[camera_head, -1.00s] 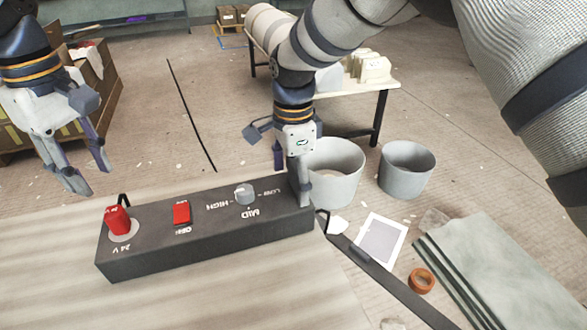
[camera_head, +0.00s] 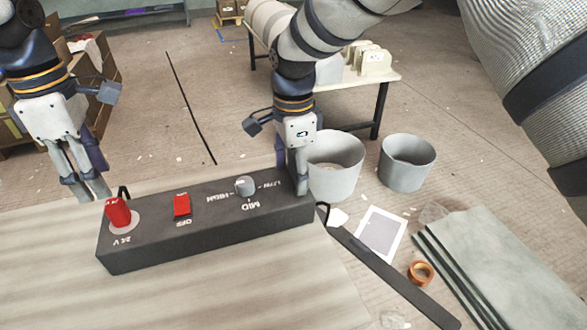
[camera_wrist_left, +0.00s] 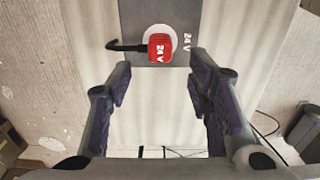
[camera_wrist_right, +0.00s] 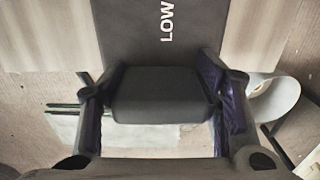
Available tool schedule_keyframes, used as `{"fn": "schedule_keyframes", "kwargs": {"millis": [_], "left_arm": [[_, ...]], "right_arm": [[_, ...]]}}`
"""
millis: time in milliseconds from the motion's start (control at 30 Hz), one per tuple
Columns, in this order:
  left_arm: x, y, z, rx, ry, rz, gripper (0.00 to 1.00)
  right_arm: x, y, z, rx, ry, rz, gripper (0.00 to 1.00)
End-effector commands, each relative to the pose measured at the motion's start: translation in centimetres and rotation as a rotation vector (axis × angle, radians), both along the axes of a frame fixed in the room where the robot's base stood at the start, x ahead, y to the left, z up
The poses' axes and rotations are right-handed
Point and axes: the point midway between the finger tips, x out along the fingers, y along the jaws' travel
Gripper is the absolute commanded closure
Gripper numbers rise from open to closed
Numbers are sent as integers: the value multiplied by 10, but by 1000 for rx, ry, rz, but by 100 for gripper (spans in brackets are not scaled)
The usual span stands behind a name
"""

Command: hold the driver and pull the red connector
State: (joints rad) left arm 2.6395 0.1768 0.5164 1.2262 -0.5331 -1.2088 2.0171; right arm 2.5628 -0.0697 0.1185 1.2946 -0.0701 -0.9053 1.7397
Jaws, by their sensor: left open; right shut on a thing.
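The driver (camera_head: 210,228) is a long dark box on the table, with a red switch (camera_head: 181,205) and a grey knob (camera_head: 245,186) on top. The red connector (camera_head: 117,212) stands in a pale round socket at its left end; it also shows in the left wrist view (camera_wrist_left: 160,47), marked 24 V. My left gripper (camera_head: 92,190) is open and empty, just behind the connector and apart from it. My right gripper (camera_head: 291,183) is shut on the driver's right end, which sits between its fingers in the right wrist view (camera_wrist_right: 160,97).
The pale table (camera_head: 60,285) is bare around the driver. On the floor to the right are two grey buckets (camera_head: 335,175) (camera_head: 407,165), an orange tape roll (camera_head: 421,273) and stacked grey sheets (camera_head: 500,265). A table with pale moulds (camera_head: 370,60) stands behind.

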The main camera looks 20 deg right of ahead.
Motion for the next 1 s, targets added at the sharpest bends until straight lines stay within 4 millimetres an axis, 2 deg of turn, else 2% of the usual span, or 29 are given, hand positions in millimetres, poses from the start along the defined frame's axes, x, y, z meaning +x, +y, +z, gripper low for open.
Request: {"fn": "schedule_keyframes", "kwargs": {"millis": [267, 800, 1000], "left_arm": [[0, 0, -4, -1, 2, -4, 53], [0, 0, -75, 1, 2, -6, 53], [0, 0, -88, 0, 1, -6, 53]], "right_arm": [[0, 0, 0, 1, 1, -2, 100], [0, 0, 0, 1, 1, -2, 100], [0, 0, 0, 1, 0, -2, 100]]}}
